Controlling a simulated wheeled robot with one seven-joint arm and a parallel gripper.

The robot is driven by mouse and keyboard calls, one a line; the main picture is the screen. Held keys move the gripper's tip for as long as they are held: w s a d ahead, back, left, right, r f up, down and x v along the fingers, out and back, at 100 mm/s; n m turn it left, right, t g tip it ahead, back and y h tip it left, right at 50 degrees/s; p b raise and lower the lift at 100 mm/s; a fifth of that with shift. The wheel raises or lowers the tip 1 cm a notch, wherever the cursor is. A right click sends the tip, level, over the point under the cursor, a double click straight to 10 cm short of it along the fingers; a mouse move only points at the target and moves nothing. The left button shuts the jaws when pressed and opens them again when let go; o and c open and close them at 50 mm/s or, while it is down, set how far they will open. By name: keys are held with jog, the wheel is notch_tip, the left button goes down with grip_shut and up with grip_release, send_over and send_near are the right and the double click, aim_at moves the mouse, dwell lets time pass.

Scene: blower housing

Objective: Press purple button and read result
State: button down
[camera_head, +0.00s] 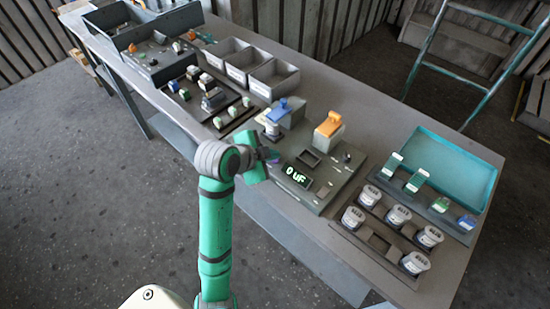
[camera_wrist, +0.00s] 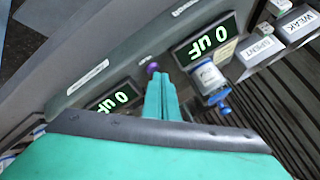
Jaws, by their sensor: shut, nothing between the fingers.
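The purple button (camera_wrist: 152,68) shows in the wrist view on a grey panel between two green-lit displays. In the head view a bit of the purple button (camera_head: 274,161) shows beside my fingertips. My gripper (camera_wrist: 158,80) is shut and empty, its fingertips right at the button; I cannot tell whether they touch it. The gripper also shows in the head view (camera_head: 265,161). One display (camera_wrist: 114,98) reads "0 uF", and it shows in the head view (camera_head: 298,175). The other display (camera_wrist: 206,41) also reads "0 uF"; my arm hides it in the head view.
A rack of several white-topped cans (camera_head: 397,216) and a teal tray (camera_head: 470,163) are at right. Grey bins (camera_head: 248,65) and bins marked SPENT and WEAK (camera_wrist: 292,26) stand nearby.

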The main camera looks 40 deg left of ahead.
aim_at(273, 163)
jog(key=shift+w+r, duration=0.1)
jog(key=shift+r, duration=0.7)
jog(key=shift+s+a+r, duration=0.1)
jog(key=shift+s+r, duration=0.1)
jog(key=shift+r, duration=2.35)
jog(key=shift+w, duration=0.15)
